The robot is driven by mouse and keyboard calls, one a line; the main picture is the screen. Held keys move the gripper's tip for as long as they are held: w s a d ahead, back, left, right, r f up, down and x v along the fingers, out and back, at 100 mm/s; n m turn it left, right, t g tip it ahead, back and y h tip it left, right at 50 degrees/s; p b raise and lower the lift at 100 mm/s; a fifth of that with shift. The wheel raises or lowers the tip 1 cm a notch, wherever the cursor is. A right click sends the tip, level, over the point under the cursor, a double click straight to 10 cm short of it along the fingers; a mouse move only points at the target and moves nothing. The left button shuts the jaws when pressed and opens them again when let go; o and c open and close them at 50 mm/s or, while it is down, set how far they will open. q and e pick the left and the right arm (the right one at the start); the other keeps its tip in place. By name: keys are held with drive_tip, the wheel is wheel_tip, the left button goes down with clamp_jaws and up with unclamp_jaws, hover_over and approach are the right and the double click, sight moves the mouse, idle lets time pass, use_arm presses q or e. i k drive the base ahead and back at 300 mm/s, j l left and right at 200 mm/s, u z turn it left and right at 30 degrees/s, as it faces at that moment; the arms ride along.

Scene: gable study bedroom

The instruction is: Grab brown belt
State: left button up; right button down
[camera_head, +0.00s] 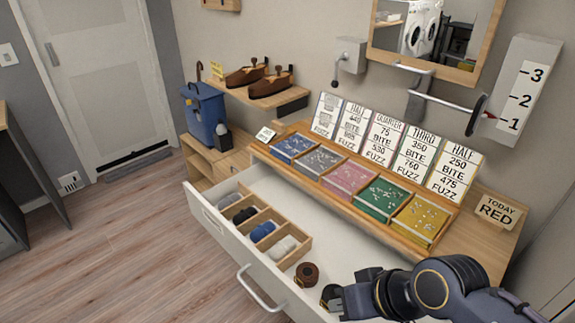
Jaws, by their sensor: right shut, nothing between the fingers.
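A rolled brown belt (307,274) lies in the open white drawer, right of the wooden divider box. A second, darker roll (330,293) lies just to its right, partly hidden by my right gripper. My right gripper (338,303) comes in from the lower right over the drawer. It is shut and empty, its tips beside the darker roll and a little right of the brown belt. I cannot tell whether the tips touch the darker roll. My left gripper is not in view.
The divider box (262,232) holds several grey, black, blue and white rolls. The open drawer front (232,248) has a metal handle (260,290). Behind stand coloured boxes, cards and a "TODAY RED" sign (496,209). The drawer floor behind the brown belt is clear.

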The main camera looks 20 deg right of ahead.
sight(307, 274)
drive_tip(key=l+z, duration=0.1)
drive_tip(key=z, duration=0.35)
drive_tip(key=k+l+z, duration=0.1)
drive_tip(key=z, duration=0.35)
drive_tip(key=l+z, duration=0.15)
drive_tip(key=z, duration=0.25)
drive_tip(key=l+z, duration=0.15)
drive_tip(key=z, duration=0.3)
drive_tip(key=k, duration=0.05)
